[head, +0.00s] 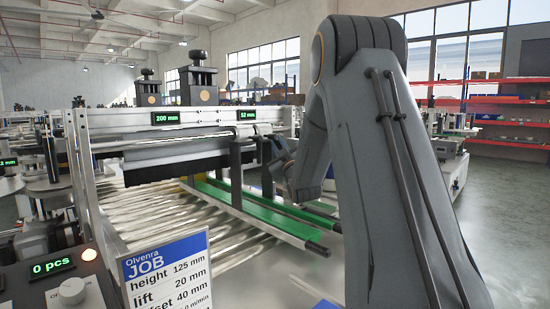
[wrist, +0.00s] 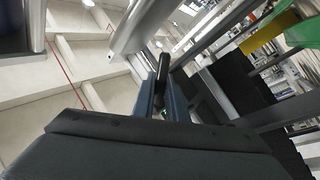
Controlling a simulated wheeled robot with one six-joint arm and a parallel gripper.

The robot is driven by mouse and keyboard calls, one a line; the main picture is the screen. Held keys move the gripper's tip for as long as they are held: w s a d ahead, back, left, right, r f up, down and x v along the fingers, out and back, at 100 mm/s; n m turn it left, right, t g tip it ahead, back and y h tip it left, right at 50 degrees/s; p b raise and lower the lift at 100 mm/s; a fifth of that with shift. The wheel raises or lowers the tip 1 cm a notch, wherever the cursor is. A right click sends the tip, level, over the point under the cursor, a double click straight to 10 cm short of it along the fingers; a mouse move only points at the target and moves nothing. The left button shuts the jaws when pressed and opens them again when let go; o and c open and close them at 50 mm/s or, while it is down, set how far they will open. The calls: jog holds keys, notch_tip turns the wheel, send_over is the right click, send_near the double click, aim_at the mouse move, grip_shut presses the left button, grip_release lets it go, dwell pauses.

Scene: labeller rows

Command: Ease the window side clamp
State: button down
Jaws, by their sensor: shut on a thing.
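My gripper (wrist: 162,95) is shut on a dark, rounded clamp lever (wrist: 162,66) in the wrist view. The lever's end sticks out beyond the blue-grey fingertips; its root is hidden. In the head view my gripper (head: 283,160) is beside the dark upright posts (head: 236,172) at the right of the labeller, above the green guide rails (head: 262,212). The lever cannot be made out there. I cannot tell from these views how far the clamp is turned.
A job card (head: 165,262) stands front left, reading height 125 mm, lift 20 mm. Green displays read 200 mm (head: 167,118) and 52 mm (head: 247,115). A counter (head: 52,267) reads 0 pcs. A roller conveyor (head: 180,215) runs under the frame. Open floor lies to the right.

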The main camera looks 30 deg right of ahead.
jog(key=shift+d+n+t+y+b, duration=0.15)
jog(key=shift+n+t+y+b, duration=0.2)
jog(key=shift+n+b, duration=0.55)
jog(key=shift+r, duration=0.15)
jog(key=c, duration=1.8)
grip_release()
jog(key=shift+o, duration=0.2)
jog(key=d+b+v, duration=0.1)
jog(key=v, duration=0.6)
jog(key=shift+s+a+f, duration=0.2)
jog(key=shift+s+a, duration=0.15)
jog(key=shift+a, duration=0.15)
